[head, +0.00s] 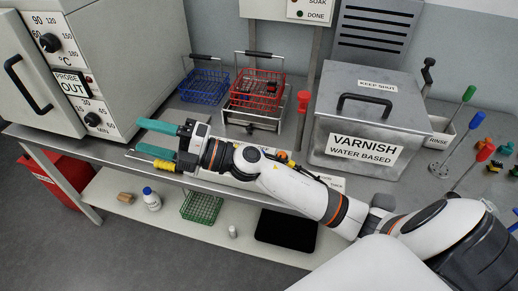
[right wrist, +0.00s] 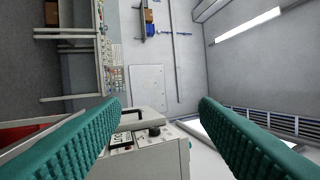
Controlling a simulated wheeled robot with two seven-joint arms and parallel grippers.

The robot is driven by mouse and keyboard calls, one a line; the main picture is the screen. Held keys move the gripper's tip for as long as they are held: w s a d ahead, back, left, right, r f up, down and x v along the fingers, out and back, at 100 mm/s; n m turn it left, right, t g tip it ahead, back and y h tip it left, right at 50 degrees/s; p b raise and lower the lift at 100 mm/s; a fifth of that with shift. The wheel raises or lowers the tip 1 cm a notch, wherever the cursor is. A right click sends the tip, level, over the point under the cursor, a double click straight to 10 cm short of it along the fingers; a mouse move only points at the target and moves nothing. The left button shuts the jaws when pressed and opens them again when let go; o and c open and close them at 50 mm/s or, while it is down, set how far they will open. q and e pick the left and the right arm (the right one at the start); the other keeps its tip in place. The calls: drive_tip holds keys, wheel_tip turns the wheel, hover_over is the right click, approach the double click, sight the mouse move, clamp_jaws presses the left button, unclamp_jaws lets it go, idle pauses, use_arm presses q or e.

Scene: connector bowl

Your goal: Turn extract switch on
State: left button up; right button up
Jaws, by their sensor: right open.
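No switch labelled extract can be made out in either view. My right gripper (head: 148,138) is above the bench's front left part in the head view, its teal fingers apart and pointing left toward the oven (head: 103,60). Its fingers also show, spread and with nothing between them, in the right wrist view (right wrist: 158,104). A small panel (head: 308,10) with the words SOAK and DONE is at the top edge of the head view. Small orange and yellow parts (head: 283,156) show behind my right forearm, partly hidden. My left gripper is not in view.
A blue basket (head: 205,86) and a red basket (head: 258,88) stand behind my right arm. A varnish tank (head: 372,115) with a lid stands right of them. A red-tipped lever (head: 303,99) rises between. Colour-tipped rods (head: 468,94) stand at the far right.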

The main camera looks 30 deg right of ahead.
drive_tip(key=d+f+n+g+h, duration=0.75)
drive_tip(key=f+n+g, duration=0.25)
drive_tip(key=n+g, duration=0.25)
drive_tip(key=w+d+r+m+h, duration=0.1)
drive_tip(key=d+m+h, duration=0.1)
drive_tip(key=d+h, duration=1.2)
drive_tip(key=d+f+y+p, duration=0.1)
drive_tip(key=f, duration=0.2)
drive_tip(key=d+f+y+p, duration=0.1)
drive_tip(key=f, duration=0.3)
drive_tip(key=d+f+y, duration=0.2)
drive_tip(key=f, duration=0.2)
drive_tip(key=shift+w+d+g+p, duration=0.1)
drive_tip(key=shift+w+g+p, duration=0.05)
drive_tip(key=shift+g+p, duration=0.25)
drive_tip(key=c, duration=1)
drive_tip(key=shift+o, duration=0.2)
